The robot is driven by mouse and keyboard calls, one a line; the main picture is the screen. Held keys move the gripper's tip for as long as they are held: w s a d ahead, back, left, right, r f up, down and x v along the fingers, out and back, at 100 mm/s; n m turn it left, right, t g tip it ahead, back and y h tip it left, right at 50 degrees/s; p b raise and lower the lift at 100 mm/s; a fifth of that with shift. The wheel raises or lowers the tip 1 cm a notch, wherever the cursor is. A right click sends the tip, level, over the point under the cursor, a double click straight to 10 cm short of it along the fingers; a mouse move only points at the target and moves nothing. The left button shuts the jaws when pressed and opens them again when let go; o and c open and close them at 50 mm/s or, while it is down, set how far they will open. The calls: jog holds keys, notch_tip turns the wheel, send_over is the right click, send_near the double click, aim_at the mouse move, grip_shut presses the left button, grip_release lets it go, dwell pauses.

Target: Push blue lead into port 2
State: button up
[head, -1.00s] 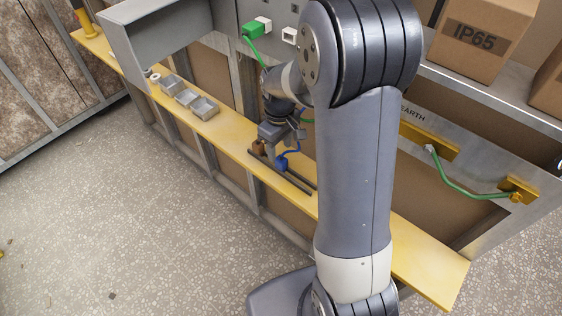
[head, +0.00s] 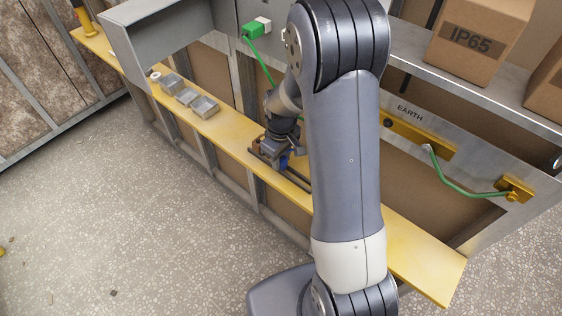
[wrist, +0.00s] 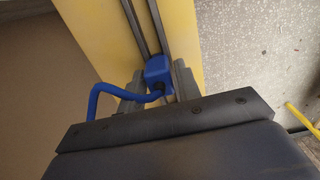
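The blue lead's plug (wrist: 157,68) sits on the dark rails (wrist: 140,25) in the wrist view, with its blue cable (wrist: 105,92) curving off to the left. My gripper (wrist: 159,78) has one grey finger on each side of the plug. No clear gap shows, but I cannot tell whether the fingers press on it. In the head view my gripper (head: 273,156) is low over the yellow shelf, and only a bit of blue (head: 284,162) shows beside it. A green plug (head: 252,30) is in a white socket (head: 264,22) on the grey panel. Port 2 cannot be made out; my arm covers part of the panel.
Small grey bins (head: 205,106) stand on the narrow yellow shelf (head: 228,136) to the left of my gripper. A green earth wire (head: 455,187) joins brass bars at right. An IP65 carton (head: 478,38) stands on the upper shelf.

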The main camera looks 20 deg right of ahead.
jog(key=c, duration=0.6)
jog(key=shift+c, duration=0.2)
